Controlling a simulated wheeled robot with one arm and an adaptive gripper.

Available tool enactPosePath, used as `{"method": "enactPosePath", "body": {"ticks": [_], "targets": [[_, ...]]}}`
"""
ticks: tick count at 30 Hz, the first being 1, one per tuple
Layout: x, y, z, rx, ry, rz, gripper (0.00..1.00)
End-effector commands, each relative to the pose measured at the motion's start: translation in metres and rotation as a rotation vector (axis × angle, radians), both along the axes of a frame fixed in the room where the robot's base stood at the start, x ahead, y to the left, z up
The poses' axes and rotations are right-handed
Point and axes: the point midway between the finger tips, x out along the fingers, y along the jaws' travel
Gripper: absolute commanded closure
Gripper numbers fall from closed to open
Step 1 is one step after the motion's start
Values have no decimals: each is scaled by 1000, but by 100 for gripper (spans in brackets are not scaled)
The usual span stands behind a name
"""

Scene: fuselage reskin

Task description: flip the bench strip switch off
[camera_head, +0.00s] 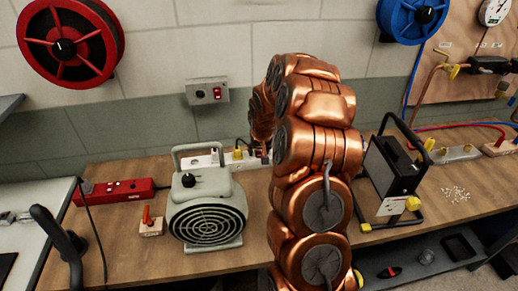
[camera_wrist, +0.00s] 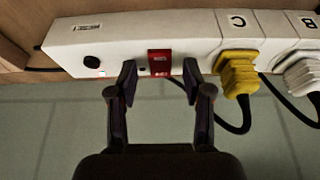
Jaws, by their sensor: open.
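The white bench strip (camera_wrist: 205,38) crosses the top of the wrist view. It carries a red rocker switch (camera_wrist: 160,62), a black round knob or button and a small red light. My gripper (camera_wrist: 160,76) is open, with one dark finger on each side of the red switch and close to the strip's face. I cannot tell whether the fingers touch it. In the head view the strip (camera_head: 203,160) lies at the back of the bench, partly behind the fan heater and my copper arm, which hides my gripper there.
A yellow plug (camera_wrist: 238,72) sits in socket C, right of my fingers, and a white plug (camera_wrist: 302,75) in socket B. A grey-green fan heater (camera_head: 207,208) stands before the strip. A red strip (camera_head: 115,191) lies left. A wall switch box (camera_head: 207,91) is above.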

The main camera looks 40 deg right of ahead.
Motion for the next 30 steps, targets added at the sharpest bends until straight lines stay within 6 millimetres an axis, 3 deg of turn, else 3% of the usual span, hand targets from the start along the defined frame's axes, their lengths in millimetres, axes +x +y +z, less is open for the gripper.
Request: {"method": "enactPosePath", "body": {"ticks": [8, 22, 30], "targets": [[0, 0, -1, 0, 0, 0, 51], [0, 0, -1, 0, 0, 1, 100], [2, 0, -1, 3, 8, 2, 100]]}}
